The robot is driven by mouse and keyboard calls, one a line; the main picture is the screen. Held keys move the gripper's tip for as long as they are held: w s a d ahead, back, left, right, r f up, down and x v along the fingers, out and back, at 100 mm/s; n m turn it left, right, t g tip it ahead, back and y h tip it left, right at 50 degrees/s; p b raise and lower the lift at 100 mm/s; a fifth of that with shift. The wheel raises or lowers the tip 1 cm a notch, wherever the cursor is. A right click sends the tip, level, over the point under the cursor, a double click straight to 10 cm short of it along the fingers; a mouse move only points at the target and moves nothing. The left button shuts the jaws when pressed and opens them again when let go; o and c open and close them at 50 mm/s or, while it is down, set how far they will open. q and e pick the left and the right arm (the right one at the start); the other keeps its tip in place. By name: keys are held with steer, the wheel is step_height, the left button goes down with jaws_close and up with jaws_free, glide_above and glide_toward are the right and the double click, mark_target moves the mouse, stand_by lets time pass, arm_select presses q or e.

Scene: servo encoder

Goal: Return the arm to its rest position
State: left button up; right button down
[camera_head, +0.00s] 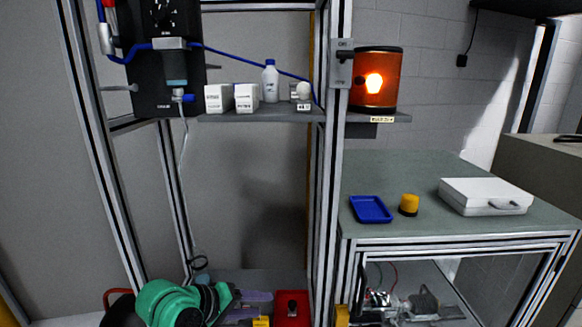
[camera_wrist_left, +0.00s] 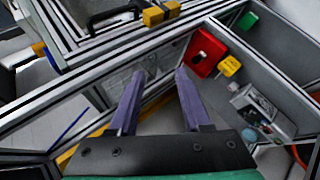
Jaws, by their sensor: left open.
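My left arm (camera_head: 185,302), green, comes in at the bottom of the head view, low in front of the metal frame. Its left gripper (camera_head: 262,303) points right, beside a red box (camera_head: 291,306) with a black knob. In the left wrist view the two purple fingers of the left gripper (camera_wrist_left: 160,74) are spread apart with nothing between them. The red box (camera_wrist_left: 207,53) lies ahead and to the right of the fingertips there, apart from them. My right gripper is in neither view.
Aluminium posts (camera_head: 331,180) stand close to the left arm. A shelf (camera_head: 262,116) above holds white boxes, a bottle and an orange lit lamp (camera_head: 376,82). The green table (camera_head: 400,180) at right carries a blue tray (camera_head: 371,209), a yellow cylinder (camera_head: 409,205) and a white case (camera_head: 485,196).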

arm_select(q)
steer(key=s+a+f+m+g+y, duration=0.2)
steer(key=s+a+f+m+y, duration=0.2)
steer(key=s+a+f, duration=0.55)
steer(key=s+a+f+m+g+y, duration=0.1)
steer(key=s+a+f+m+y, duration=0.35)
steer(key=s, duration=0.75)
steer(key=s+a+f+g+b, duration=0.15)
steer(key=f+b, duration=0.25)
steer(key=f, duration=1.2)
steer(key=s+f+b, duration=0.2)
steer(key=f+b, duration=0.1)
steer(key=f, duration=1.4)
steer(key=s+a+f+b, duration=0.1)
steer(key=s+f+b, duration=0.1)
steer(key=s+f, duration=0.5)
steer(key=s+a+f+g+b, duration=0.1)
steer(key=s+f+b, duration=0.2)
steer(key=s+f, duration=0.5)
steer(key=shift+s+a+f+n, duration=0.15)
steer(key=shift+a+f+n, duration=0.2)
steer(key=shift+f, duration=0.55)
steer(key=shift+h, duration=0.25)
